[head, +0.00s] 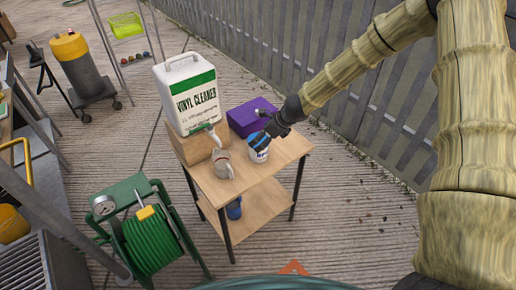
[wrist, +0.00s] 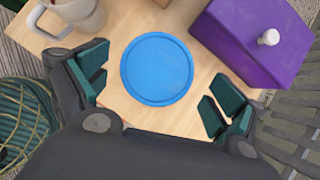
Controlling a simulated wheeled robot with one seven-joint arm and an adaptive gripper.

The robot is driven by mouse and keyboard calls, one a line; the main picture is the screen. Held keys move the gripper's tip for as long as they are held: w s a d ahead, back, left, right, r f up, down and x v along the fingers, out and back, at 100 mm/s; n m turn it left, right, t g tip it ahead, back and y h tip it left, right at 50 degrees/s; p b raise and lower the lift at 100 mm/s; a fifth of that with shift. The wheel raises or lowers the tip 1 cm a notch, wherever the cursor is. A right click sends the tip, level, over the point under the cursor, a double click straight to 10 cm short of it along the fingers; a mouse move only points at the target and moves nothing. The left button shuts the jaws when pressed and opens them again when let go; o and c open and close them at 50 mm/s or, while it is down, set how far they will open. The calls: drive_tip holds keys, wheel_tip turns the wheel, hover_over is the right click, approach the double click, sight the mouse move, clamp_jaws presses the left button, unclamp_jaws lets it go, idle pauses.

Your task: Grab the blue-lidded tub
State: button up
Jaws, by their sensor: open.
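The blue-lidded tub (head: 258,155) stands upright near the right part of the small wooden table (head: 285,152), its white body showing below my gripper. In the wrist view its round blue lid (wrist: 157,69) faces the camera, with bare tabletop around it. My gripper (head: 265,135) is over the tub, open and empty. In the wrist view the lid lies between the two spread fingers of my gripper (wrist: 153,88), with gaps on both sides. In the head view, my gripper hides much of the lid. I cannot tell the exact height between fingertips and lid.
A purple box (head: 250,116) with a white knob (wrist: 269,37) stands close behind the tub. A mug (head: 222,164) is to its left. A vinyl cleaner jug (head: 188,95) stands on a wooden block (head: 193,148). A green hose reel (head: 150,238) is at front left.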

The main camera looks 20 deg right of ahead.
drive_tip(key=shift+x, duration=3.45)
drive_tip(key=shift+s, duration=0.1)
drive_tip(key=c, duration=1.2)
